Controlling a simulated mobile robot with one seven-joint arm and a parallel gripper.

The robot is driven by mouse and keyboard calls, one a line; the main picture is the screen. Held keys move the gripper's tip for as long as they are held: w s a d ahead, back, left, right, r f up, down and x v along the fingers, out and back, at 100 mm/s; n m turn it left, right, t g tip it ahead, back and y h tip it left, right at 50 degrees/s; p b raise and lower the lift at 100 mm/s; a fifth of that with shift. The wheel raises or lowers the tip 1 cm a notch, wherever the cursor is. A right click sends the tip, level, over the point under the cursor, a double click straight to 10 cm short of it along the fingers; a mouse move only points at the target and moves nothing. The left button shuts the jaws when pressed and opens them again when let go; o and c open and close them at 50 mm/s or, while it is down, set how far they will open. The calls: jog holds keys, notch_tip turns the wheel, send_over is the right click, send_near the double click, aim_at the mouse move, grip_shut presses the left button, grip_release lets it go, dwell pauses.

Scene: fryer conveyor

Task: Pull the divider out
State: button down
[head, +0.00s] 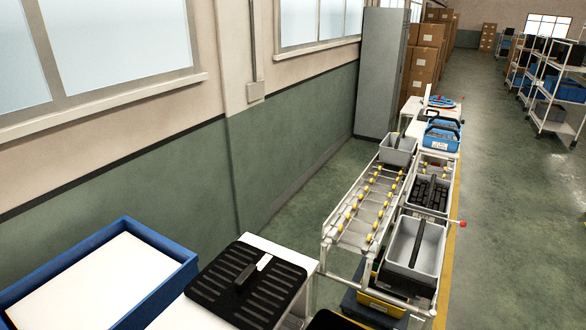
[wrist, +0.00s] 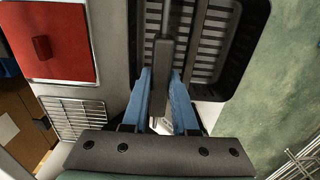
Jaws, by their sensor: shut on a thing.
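In the wrist view my gripper (wrist: 161,76) has its two blue fingers closed on a dark grey upright bar (wrist: 163,52), which looks like the divider. The bar runs up the picture over a black slotted tray (wrist: 255,25) with a raised rim. The bar's lower end is partly hidden between the fingers. I cannot tell whether it is still seated in the tray. My gripper does not show in the head view. There, a grey crate (head: 402,262) with a dark upright strip across it stands on the conveyor.
A red panel with a knob (wrist: 60,45) and a wire grille (wrist: 78,118) lie left of my gripper. The head view shows a black slotted tray (head: 215,297), a blue-rimmed bin (head: 160,235), a roller conveyor (head: 365,205) and open green floor right of the yellow line.

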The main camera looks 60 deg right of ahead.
jog(key=shift+r+p, duration=0.35)
jog(key=shift+r, duration=0.1)
jog(key=shift+r, duration=1.5)
